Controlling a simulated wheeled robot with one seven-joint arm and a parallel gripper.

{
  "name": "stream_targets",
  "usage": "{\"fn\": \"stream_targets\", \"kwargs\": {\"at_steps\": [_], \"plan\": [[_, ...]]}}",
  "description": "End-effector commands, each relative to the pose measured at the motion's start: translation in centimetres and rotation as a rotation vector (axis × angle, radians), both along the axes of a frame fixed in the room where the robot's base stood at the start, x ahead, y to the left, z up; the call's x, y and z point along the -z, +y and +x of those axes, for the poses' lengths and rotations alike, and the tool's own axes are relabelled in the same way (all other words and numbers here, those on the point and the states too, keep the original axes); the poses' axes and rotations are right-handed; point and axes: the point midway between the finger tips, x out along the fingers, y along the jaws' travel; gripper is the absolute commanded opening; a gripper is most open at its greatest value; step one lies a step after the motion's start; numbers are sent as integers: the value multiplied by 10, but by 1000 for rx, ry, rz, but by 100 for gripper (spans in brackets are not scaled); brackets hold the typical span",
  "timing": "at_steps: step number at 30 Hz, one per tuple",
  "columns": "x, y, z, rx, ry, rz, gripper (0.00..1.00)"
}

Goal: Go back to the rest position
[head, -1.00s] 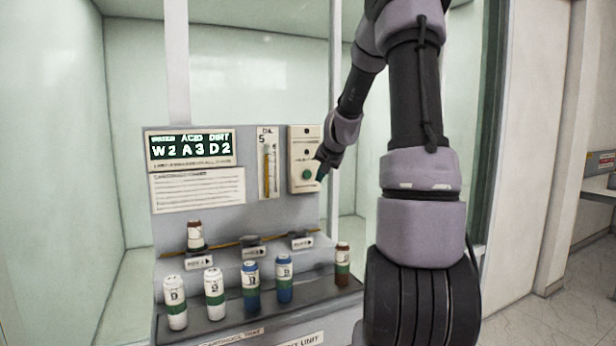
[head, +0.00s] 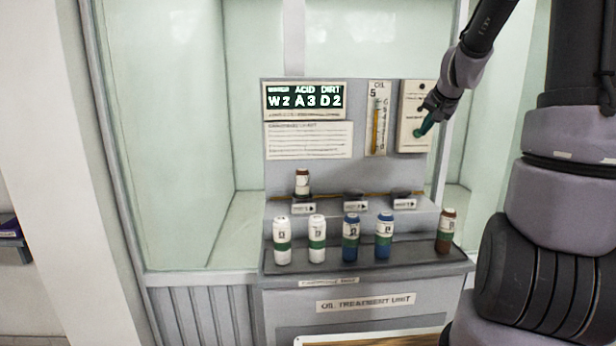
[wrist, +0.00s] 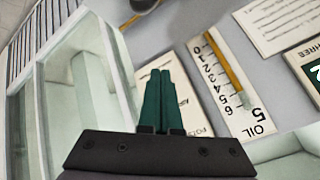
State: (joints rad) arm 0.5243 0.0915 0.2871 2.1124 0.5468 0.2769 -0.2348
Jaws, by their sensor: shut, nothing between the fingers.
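In the wrist view the shut fingers (wrist: 158,100) cover part of that panel, beside the oil gauge (wrist: 222,85). My arm reaches in from the right side of the head view.
A lit display (head: 304,96) reads W2 A3 D2. Glass walls enclose the space behind. Open air lies in front of the unit.

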Motion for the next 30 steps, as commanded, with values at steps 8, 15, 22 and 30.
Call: {"fn": "stream_targets", "kwargs": {"at_steps": [8, 15, 22, 30], "plan": [[-62, 97, -122, -161, 41, -32, 0], [-74, 135, -238, -243, 88, -22, 0], [-68, 143, -299, -276, 117, -5, 0], [-65, 142, -308, -277, 124, -2, 0]]}}
